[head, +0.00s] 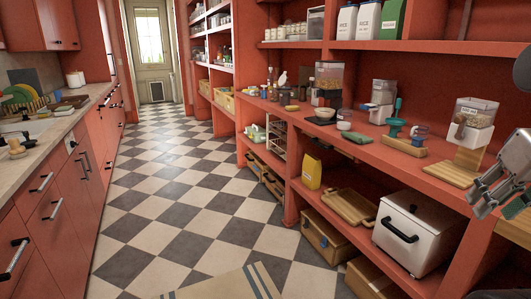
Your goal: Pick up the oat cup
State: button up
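No thing in the head view can be read for sure as the oat cup. A clear canister of pale grain on a white dispenser (470,122) stands on the right end of the red counter; its label is too small to read. A small pale cup with blue on it (344,119) stands farther along the counter. My gripper (489,203) is at the right edge, in front of the counter and just right of the dispenser in the picture. It appears to touch nothing; its finger gap is unclear.
A grey and white canister (382,101), a teal-handled tool (394,117) and a tall dispenser (328,83) line the counter (428,152). The checkered floor (188,205) is open, with a mat (222,285) in front.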

aim_at(257, 91)
jog(key=i+j+u, duration=0.45)
jog(key=i+u, duration=0.25)
jog(key=i, duration=0.15)
jog(key=i+u, duration=0.3)
jog(key=i, duration=1.1)
jog(key=i+j, duration=0.15)
jog(key=i, duration=0.8)
jog(key=i+z, duration=0.4)
jog(key=i+j+z, duration=0.55)
jog(key=i+z, duration=0.2)
jog(key=i+j+z, duration=0.6)
jog(key=j+z, duration=0.2)
jog(key=i+j+z, duration=0.15)
jog(key=j+z, duration=0.75)
jog(key=j, duration=0.25)
jog(key=j+z, duration=0.4)
jog(key=j, duration=0.2)
jog(key=j+z, duration=0.1)
jog(key=j, duration=0.25)
jog(key=k+j+z, duration=0.1)
jog(key=j, duration=0.25)
